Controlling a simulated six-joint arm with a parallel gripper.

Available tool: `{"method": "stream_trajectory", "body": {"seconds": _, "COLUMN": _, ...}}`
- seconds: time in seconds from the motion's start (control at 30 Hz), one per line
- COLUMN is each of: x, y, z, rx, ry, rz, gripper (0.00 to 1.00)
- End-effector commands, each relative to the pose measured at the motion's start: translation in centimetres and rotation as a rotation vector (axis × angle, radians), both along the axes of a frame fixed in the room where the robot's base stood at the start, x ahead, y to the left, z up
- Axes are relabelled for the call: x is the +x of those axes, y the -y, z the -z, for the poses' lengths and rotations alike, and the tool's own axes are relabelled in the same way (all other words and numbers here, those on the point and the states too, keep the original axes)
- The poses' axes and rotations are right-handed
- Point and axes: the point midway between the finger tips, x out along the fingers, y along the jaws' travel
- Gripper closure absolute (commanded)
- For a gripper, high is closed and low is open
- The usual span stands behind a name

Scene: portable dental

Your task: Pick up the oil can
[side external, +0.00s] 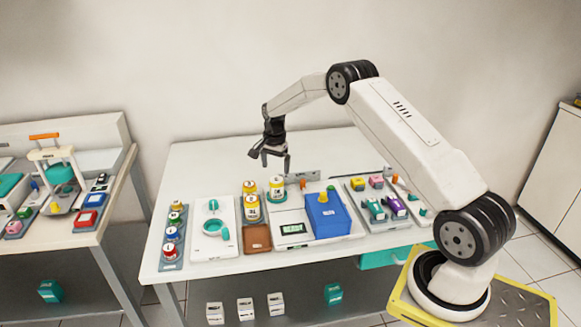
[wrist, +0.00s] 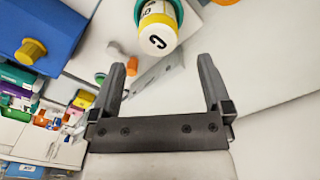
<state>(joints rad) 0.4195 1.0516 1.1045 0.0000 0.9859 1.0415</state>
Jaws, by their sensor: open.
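Three yellow-and-white cans stand near the middle of the table; the pictures do not settle which is the oil can. One can (side external: 277,188) stands at the right of the group, with two others (side external: 250,188) and (side external: 252,209) to its left. In the wrist view a can with a yellow rim and a "C" on its white top (wrist: 157,34) shows at the top edge, partly cut off. My gripper (side external: 271,161) hangs above the right can, its jaws apart and empty. In the wrist view the gripper (wrist: 162,64) has this can just beyond its fingertips.
A blue box with a yellow knob (side external: 327,215) stands right of the cans, and a brown tray (side external: 257,239) lies in front. A white board with teal parts (side external: 213,228) and a rack of small jars (side external: 172,240) are left.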

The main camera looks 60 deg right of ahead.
Motion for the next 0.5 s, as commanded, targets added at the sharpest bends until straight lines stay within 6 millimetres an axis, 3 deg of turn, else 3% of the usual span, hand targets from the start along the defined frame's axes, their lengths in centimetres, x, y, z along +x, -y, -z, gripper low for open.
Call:
{"method": "stream_trajectory", "body": {"seconds": 0.2, "x": 0.0, "y": 0.0, "z": 1.8, "rx": 0.0, "ry": -0.001, "rz": -0.002, "gripper": 0.0}}
{"method": "stream_trajectory", "body": {"seconds": 0.5, "x": -0.1, "y": -0.1, "z": 2.4, "rx": 0.0, "ry": 0.0, "rz": -0.002, "gripper": 0.0}}
